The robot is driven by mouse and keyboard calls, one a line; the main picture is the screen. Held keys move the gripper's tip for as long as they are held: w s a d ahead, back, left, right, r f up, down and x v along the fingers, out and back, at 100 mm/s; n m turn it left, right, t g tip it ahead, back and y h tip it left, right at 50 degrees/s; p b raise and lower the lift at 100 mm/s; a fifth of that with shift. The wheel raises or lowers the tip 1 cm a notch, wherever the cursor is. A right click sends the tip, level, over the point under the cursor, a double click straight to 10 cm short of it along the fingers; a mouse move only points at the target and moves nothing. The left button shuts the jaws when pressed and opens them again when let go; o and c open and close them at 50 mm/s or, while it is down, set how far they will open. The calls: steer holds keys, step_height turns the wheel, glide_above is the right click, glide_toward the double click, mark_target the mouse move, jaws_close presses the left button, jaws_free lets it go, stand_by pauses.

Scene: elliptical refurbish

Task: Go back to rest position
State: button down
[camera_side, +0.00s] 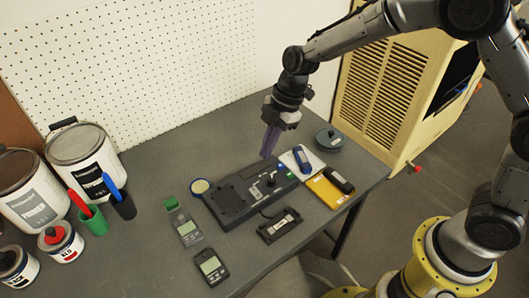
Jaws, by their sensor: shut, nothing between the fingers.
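My gripper (270,141) points down above the far edge of a dark device (235,204) on the grey table. Its fingers are together and hold nothing that I can see. The device lies flat, with knobs and small buttons on its right half. I cannot tell exactly how high the fingertips are above it.
The grey table (160,245) also carries paint cans (85,165), cups with markers (122,205), handheld meters (211,267), a black module (279,225), a yellow case (325,192) and a round dark container (329,139). A white pegboard (130,60) stands behind. A cream machine (385,85) stands right.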

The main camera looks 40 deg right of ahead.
steer(key=s+d+r+m+t, duration=0.1)
steer(key=s+d+r+t, duration=0.2)
steer(key=r, duration=0.6)
steer(key=s+d+r+m+t, duration=0.15)
steer(key=s+d+r, duration=0.3)
steer(key=r, duration=0.45)
steer(key=s+d+f+m+h, duration=0.1)
steer(key=s+d+m, duration=0.3)
steer(key=s+m, duration=0.4)
steer(key=s+d+f+m+h, duration=0.1)
steer(key=s+d+m+h, duration=0.1)
steer(key=s+d+m, duration=0.2)
steer(key=s+m, duration=0.3)
steer(key=s, duration=0.4)
steer(key=shift+d+f+m, duration=0.35)
steer(key=shift+f, duration=0.05)
steer(key=shift+s, duration=0.1)
